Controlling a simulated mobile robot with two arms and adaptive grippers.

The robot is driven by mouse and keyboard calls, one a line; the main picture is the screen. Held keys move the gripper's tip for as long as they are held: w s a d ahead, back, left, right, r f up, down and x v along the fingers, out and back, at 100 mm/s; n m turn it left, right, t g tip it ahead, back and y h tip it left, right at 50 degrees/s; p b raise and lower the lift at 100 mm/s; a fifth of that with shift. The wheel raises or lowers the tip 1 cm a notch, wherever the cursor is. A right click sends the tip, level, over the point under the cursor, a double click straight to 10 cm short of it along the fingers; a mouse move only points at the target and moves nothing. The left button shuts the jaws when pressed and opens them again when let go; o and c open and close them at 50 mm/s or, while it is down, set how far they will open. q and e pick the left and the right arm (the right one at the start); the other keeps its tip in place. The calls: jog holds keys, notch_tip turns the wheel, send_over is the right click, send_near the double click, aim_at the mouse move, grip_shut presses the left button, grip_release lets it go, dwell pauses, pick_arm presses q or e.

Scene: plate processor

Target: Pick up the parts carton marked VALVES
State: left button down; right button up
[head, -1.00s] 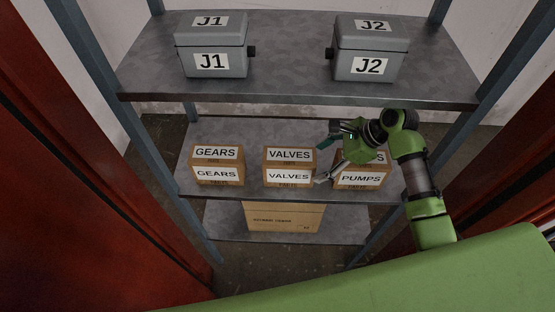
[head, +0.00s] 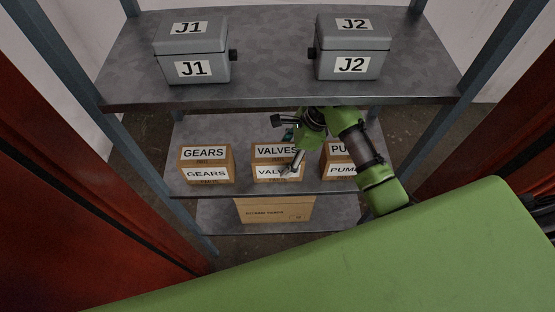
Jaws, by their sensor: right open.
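The VALVES carton (head: 262,163) is a small brown box with white labels on top and front. It stands on the middle shelf between the GEARS carton (head: 207,165) and the PUMPS carton (head: 338,160). My right gripper (head: 290,150) is open at the right part of the VALVES carton. One finger crosses the right end of its front label, and the other shows near its back edge. I cannot tell whether either finger touches it. My right forearm hides part of the PUMPS carton. My left gripper is not in view.
The upper shelf (head: 270,65) is above my right wrist and carries the grey boxes J1 (head: 192,50) and J2 (head: 352,48). A larger carton (head: 275,211) sits on the bottom shelf. Blue-grey posts and red panels (head: 85,185) flank the shelving.

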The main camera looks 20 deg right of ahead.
aim_at(279, 152)
jog(key=a, duration=0.2)
jog(key=a+p, duration=0.1)
jog(key=shift+w+r, duration=0.25)
jog(key=shift+w, duration=0.1)
jog(key=x, duration=0.2)
jog(key=shift+a+f, duration=0.15)
jog(key=shift+f, duration=0.05)
jog(key=shift+w+f, duration=0.15)
jog(key=shift+f, duration=0.3)
jog(key=shift+a+f, duration=0.1)
jog(key=shift+f, duration=0.15)
jog(key=c, duration=1.5)
jog(key=shift+r, duration=0.1)
jog(key=shift+c, duration=1.1)
